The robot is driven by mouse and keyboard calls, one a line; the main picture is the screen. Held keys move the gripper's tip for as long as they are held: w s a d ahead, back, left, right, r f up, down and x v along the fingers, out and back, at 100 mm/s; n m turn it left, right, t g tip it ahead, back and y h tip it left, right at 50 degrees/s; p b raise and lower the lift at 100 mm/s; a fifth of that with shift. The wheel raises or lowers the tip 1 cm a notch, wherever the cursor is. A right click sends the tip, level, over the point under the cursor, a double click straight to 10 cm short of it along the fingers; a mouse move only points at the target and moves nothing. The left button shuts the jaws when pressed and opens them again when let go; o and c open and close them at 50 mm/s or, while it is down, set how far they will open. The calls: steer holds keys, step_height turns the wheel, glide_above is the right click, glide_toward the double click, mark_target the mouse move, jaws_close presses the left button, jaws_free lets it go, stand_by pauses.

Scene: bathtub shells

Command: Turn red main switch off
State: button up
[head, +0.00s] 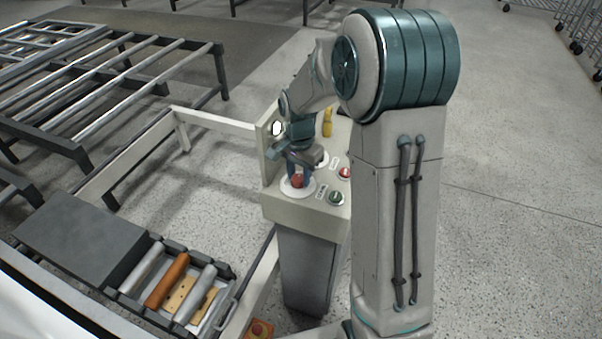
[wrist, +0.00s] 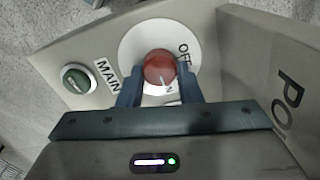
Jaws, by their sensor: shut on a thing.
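The red main switch (head: 298,181) is a round red knob on a white disc on top of the control box. In the wrist view the knob (wrist: 159,67) has a pale pointer line aimed at the "ON" lettering, which is partly hidden by my gripper. "OFF" is printed at the upper right of the disc and "MAIN" at its left. My gripper (wrist: 159,90) has its two fingers on either side of the knob and is shut on it. In the head view my gripper (head: 300,168) reaches down onto the knob from above.
A green button (wrist: 77,79) sits left of the disc; it also shows in the head view (head: 336,198). A red button (head: 344,172) is close behind it. An upright panel edges the box's left side. A tray of rollers (head: 190,283) stands at lower left.

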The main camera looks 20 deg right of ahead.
steer(key=shift+s+a+f+n+b, duration=0.1)
steer(key=shift+n+b, duration=0.1)
steer(key=shift+n, duration=0.85)
steer(key=shift+s+a+f+n+b, duration=0.1)
steer(key=shift+n+b, duration=0.1)
steer(key=shift+n, duration=0.85)
steer(key=n, duration=0.4)
steer(key=shift+n, duration=0.3)
steer(key=n, duration=0.4)
steer(key=shift+n, duration=2.5)
steer(key=shift+s, duration=0.1)
steer(key=o, duration=1)
steer(key=shift+r, duration=0.1)
